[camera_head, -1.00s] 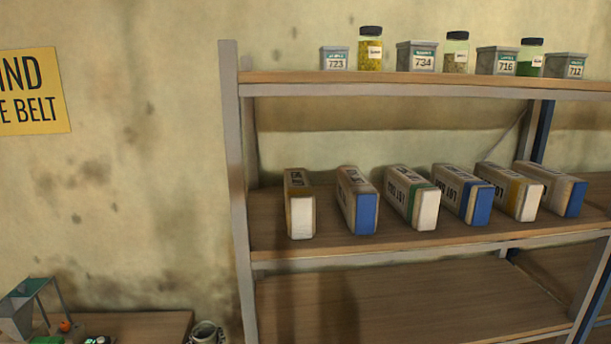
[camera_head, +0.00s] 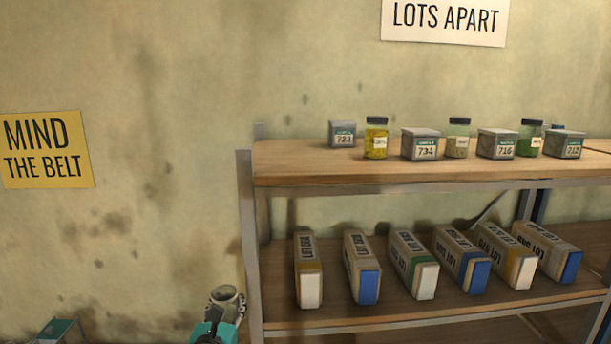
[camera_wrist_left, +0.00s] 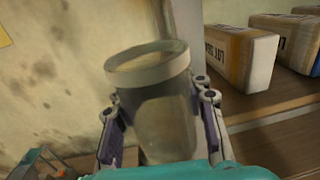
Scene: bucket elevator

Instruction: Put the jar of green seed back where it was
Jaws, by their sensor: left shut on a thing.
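A jar of green seed (camera_head: 530,138) with a dark lid stands upright on the top shelf, between grey boxes 716 and 712. My left gripper (camera_head: 222,312) is low in the head view, left of the shelf's upright post. It is shut on a greyish, cloudy container with a pale rim (camera_wrist_left: 150,68), which fills the middle of the left wrist view between the fingers (camera_wrist_left: 160,112). The container is slightly tilted in that view, and its contents cannot be made out. My right gripper is not in view.
Grey boxes 723 (camera_head: 342,134), 734 (camera_head: 420,144), 716 (camera_head: 497,143) and 712 (camera_head: 566,144) share the top shelf (camera_head: 300,160) with a yellow-seed jar (camera_head: 376,138) and a brownish-seed jar (camera_head: 457,138). Several lot cartons (camera_head: 362,268) line the shelf below. Its upright (camera_head: 250,250) stands right of my gripper.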

